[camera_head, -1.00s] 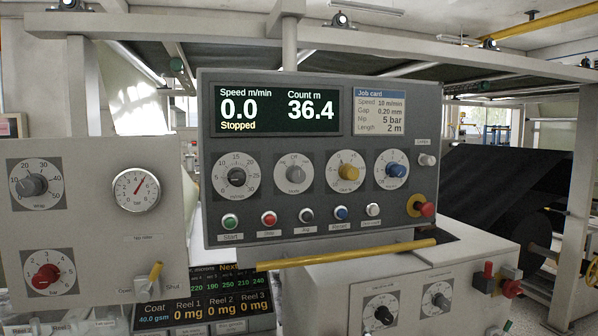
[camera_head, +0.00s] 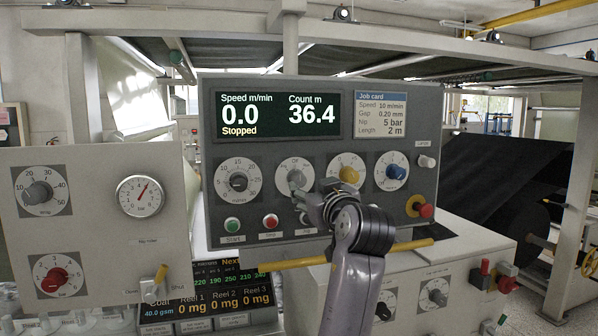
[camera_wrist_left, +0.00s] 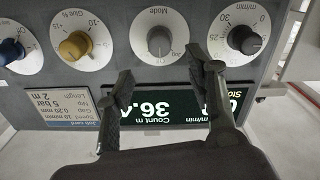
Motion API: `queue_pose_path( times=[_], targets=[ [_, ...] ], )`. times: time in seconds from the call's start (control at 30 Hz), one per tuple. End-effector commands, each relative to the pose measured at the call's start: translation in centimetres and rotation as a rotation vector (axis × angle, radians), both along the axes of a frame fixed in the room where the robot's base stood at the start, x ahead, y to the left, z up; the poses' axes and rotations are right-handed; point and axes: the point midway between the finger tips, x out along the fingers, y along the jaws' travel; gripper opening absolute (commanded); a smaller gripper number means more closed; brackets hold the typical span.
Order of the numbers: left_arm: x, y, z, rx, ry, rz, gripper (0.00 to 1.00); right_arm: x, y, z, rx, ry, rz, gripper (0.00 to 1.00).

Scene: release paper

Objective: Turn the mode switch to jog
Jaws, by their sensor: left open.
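The mode switch (camera_head: 296,179) is a grey knob on a round white dial, second from the left in the console's knob row. In the left wrist view the mode switch (camera_wrist_left: 159,42) appears upside down, just beyond the gap between my fingertips. Its pointer direction is hard to make out. My left gripper (camera_head: 314,193) is in front of the console, just right of and below the knob in the head view. In the wrist view my left gripper (camera_wrist_left: 161,72) has its two fingers spread, with nothing between them. My right gripper is not in view.
A grey speed knob (camera_head: 238,181) and a yellow glue knob (camera_head: 349,174) flank the mode switch. A blue knob (camera_head: 397,172) is farther right. Push buttons, including a red one (camera_head: 270,221), sit below. A yellow bar (camera_head: 290,264) runs below the console.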

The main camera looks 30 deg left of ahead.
Motion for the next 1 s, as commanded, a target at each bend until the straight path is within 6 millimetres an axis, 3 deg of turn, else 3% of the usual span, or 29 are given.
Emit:
queue_pose_path(
  times=[0.03, 0.2, 0.5, 0.93, 1.0],
  targets=[
    [0.8, 1.0, 0.5, 0.001, 0.004, 0.003, 0.49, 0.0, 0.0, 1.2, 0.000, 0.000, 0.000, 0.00],
    [3.2, 3.8, 0.4, 0.001, 0.005, 0.003, 0.49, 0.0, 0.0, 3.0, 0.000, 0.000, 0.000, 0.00],
    [6.3, 7.3, 0.2, 0.000, 0.004, 0.000, 0.49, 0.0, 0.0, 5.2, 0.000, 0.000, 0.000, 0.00],
    [6.9, 8.0, -0.1, 0.000, 0.000, -0.002, 0.49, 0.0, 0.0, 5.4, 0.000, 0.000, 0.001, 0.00],
    [6.9, 8.0, -0.1, 0.000, 0.000, -0.002, 0.45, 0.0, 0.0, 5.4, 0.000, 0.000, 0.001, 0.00]
  ],
)
